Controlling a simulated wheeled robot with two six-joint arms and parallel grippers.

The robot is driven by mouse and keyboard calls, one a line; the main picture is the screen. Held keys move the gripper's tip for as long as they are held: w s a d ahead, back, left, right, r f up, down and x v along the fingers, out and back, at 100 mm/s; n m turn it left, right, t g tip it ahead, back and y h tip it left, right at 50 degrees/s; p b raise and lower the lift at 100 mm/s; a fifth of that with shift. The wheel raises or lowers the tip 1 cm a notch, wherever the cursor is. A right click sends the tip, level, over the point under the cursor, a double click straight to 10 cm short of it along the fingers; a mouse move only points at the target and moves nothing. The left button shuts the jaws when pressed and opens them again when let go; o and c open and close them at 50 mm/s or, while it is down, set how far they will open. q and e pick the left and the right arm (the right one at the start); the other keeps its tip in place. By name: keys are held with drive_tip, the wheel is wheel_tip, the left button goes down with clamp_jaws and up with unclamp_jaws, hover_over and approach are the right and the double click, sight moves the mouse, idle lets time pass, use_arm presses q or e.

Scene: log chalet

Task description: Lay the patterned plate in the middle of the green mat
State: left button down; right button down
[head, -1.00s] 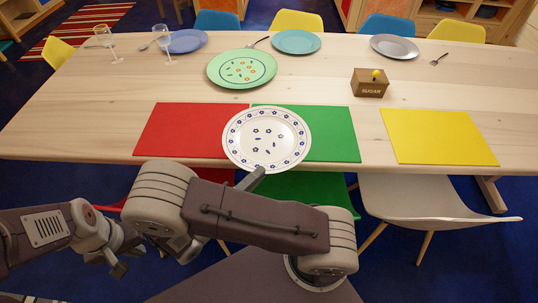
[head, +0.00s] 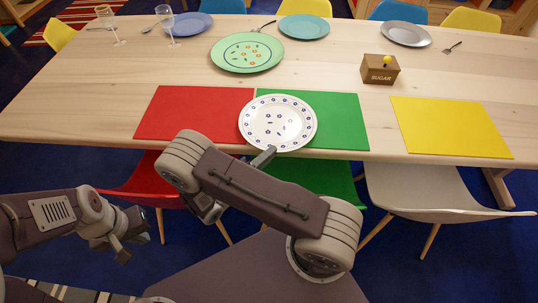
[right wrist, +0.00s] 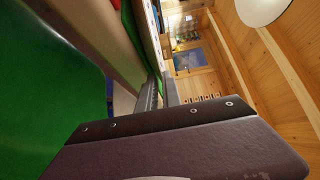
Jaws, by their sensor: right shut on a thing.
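The patterned plate (head: 278,122), white with small dark blue marks, is over the left part of the green mat (head: 342,122) in the head view. Its left edge overlaps the red mat (head: 190,112). I cannot tell whether it touches the mat. My right gripper (head: 264,156) is shut on the plate's near rim at the table's front edge. The gripper's fingers also show in the right wrist view (right wrist: 160,95), but the plate is not clear there. My left gripper (head: 125,248) hangs in front of the table, apart from everything; its jaw opening is unclear.
A yellow mat (head: 450,127) lies to the right, with bare table between it and the green mat. A green plate (head: 247,52), a sugar box (head: 380,69), blue plates, a grey plate and two glasses stand farther back. Chairs (head: 430,190) are along the near edge.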

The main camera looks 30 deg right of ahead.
drive_tip(key=shift+f, duration=0.1)
drive_tip(key=c, duration=1.5)
unclamp_jaws()
drive_tip(key=v, duration=0.7)
drive_tip(key=shift+s+a, duration=0.1)
drive_tip(key=shift+a, duration=0.15)
drive_tip(key=shift+r, duration=0.25)
